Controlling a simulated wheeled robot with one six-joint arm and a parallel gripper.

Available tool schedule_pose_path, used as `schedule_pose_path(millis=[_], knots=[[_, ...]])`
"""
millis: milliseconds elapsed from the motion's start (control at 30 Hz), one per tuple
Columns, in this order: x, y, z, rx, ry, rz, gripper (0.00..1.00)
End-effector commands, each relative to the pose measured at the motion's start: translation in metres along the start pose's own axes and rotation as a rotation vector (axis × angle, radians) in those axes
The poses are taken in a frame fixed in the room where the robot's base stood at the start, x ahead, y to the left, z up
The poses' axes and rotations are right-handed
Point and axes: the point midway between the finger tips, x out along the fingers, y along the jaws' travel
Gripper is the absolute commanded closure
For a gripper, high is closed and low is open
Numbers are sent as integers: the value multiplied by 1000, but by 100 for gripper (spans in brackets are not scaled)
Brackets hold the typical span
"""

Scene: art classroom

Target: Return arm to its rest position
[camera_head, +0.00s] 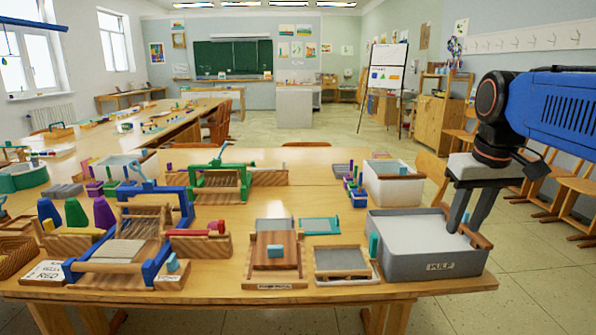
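My gripper (465,226) hangs at the right from my blue and black arm, fingers pointing down. The two grey fingers are apart, and I see nothing held between them. The fingertips overlap the back right part of the grey tub labelled PULP (432,268) in this view. I cannot tell whether they are inside the tub or above it. The tub stands at the right end of the table and holds a pale grey filling.
The wooden table (225,272) carries a blue loom frame (162,250), a green frame (205,180), a wooden press (274,252), a screen (341,261) and a white bin (394,185). Wooden chairs (571,190) stand at the right. Open floor lies beyond the table's right end.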

Motion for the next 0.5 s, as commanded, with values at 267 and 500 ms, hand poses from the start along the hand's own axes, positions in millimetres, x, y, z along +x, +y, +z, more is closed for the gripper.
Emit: schedule_pose_path(millis=[267, 500], knots=[[58, -34, 86, 6, 88, -8, 70], [113, -52, 150, 14, 157, -21, 70]])
